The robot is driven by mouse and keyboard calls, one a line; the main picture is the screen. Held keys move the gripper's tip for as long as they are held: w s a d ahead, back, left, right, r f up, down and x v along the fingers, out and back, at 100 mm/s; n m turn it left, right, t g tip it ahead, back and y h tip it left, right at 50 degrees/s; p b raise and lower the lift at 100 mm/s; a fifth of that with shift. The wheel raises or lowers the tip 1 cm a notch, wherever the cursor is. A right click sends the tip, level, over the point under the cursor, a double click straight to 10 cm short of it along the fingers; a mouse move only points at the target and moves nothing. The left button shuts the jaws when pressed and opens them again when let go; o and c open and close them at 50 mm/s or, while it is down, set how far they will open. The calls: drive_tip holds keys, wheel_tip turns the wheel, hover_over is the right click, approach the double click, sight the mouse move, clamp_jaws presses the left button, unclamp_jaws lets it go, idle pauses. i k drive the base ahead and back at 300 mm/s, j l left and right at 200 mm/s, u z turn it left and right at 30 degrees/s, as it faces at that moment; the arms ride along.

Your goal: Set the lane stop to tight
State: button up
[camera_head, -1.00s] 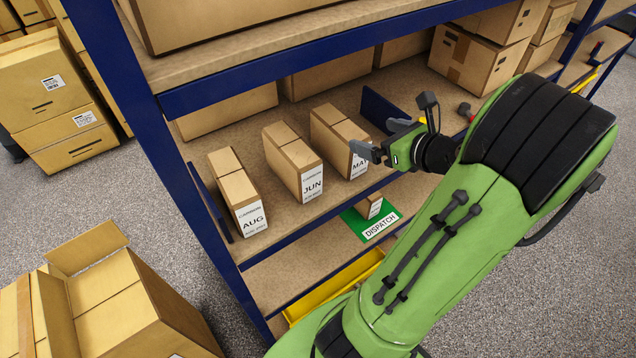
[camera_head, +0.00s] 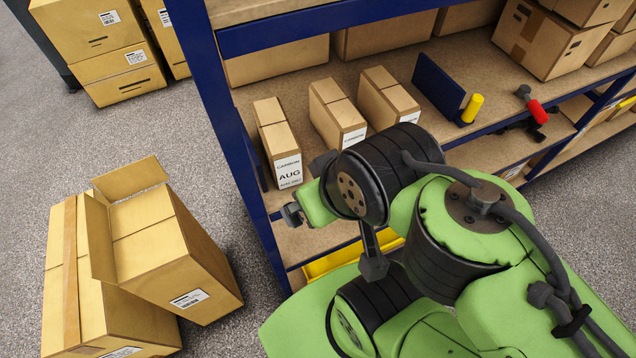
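A blue upright plate (camera_head: 438,86) stands on the shelf to the right of the cartons, with a yellow cylindrical grip (camera_head: 472,108) at its front end. It looks like the lane stop. There is a visible gap between it and the nearest carton (camera_head: 388,100). Further left stand a middle carton (camera_head: 335,108) and the AUG carton (camera_head: 281,143). My gripper (camera_head: 292,214) is at the shelf's left front, below the AUG carton and well away from the plate. My arm hides most of it, so its opening does not show.
A red-handled tool (camera_head: 537,110) lies on the shelf right of the plate. Another blue plate edge stands left of the AUG carton. An open cardboard box (camera_head: 155,245) is on the floor at left. A blue shelf post (camera_head: 215,110) stands near my gripper.

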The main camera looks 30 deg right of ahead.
sight(440, 89)
drive_tip(key=z, duration=2.05)
drive_tip(key=i+l+u, duration=0.2)
drive_tip(key=l+u, duration=0.2)
drive_tip(key=l, duration=0.15)
drive_tip(key=i+l+u, duration=0.25)
drive_tip(key=k+l, duration=0.05)
drive_tip(key=k, duration=0.05)
